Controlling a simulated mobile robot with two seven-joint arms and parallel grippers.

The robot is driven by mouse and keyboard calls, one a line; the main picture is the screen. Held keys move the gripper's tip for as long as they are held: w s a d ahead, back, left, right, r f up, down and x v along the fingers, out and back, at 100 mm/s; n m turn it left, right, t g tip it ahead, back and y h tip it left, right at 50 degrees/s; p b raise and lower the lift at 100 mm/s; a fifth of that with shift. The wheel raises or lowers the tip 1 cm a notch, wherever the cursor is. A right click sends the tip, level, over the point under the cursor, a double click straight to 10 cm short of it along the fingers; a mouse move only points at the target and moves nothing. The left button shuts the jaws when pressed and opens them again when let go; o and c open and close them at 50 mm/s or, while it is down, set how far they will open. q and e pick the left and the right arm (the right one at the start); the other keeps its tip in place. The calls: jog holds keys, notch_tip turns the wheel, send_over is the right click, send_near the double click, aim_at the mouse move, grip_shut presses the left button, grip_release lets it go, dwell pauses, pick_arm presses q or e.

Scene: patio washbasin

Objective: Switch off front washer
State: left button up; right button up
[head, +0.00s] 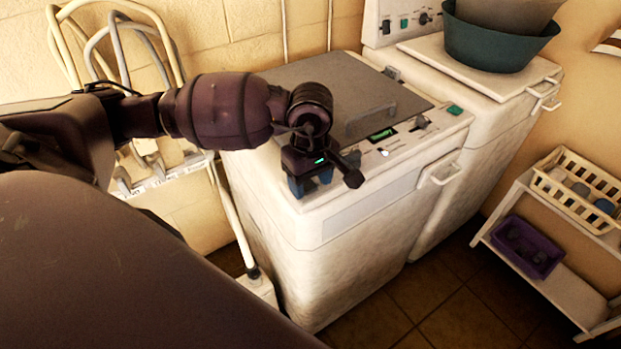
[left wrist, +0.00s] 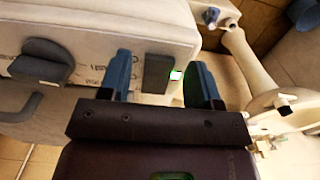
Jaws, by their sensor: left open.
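The front washer (head: 330,225) is a white machine with a grey lid (head: 345,90) on top. Its control panel (head: 410,140) runs along the front edge, with a small green display (head: 382,134). My left gripper (head: 310,186) is open over the panel's left end, fingers pointing down. A dark knob (left wrist: 42,62) lies further left. I cannot tell whether the fingers touch the switch. My right gripper is not in view.
A second white machine (head: 490,90) stands behind, with a dark green basin (head: 495,40) on it. A white shelf (head: 545,255) at the right holds a cream basket (head: 580,190) and a purple tray (head: 527,248). Hoses (head: 115,50) hang on the wall at left. Tiled floor (head: 450,300) is clear in front.

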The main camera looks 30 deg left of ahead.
pick_arm(q)
jog(key=c, duration=0.9)
jog(key=shift+w+a+f+g+h+b, duration=0.15)
jog(key=shift+g+h+b, duration=0.25)
jog(key=shift+h+b, duration=0.5)
jog(key=shift+a+r+h+b, duration=0.1)
jog(key=shift+r+h+b, duration=0.15)
jog(key=shift+h+b, duration=0.3)
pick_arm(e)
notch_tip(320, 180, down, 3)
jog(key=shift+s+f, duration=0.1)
pick_arm(q)
jog(key=o, duration=0.9)
jog(key=shift+c, duration=0.2)
jog(key=shift+o, duration=0.2)
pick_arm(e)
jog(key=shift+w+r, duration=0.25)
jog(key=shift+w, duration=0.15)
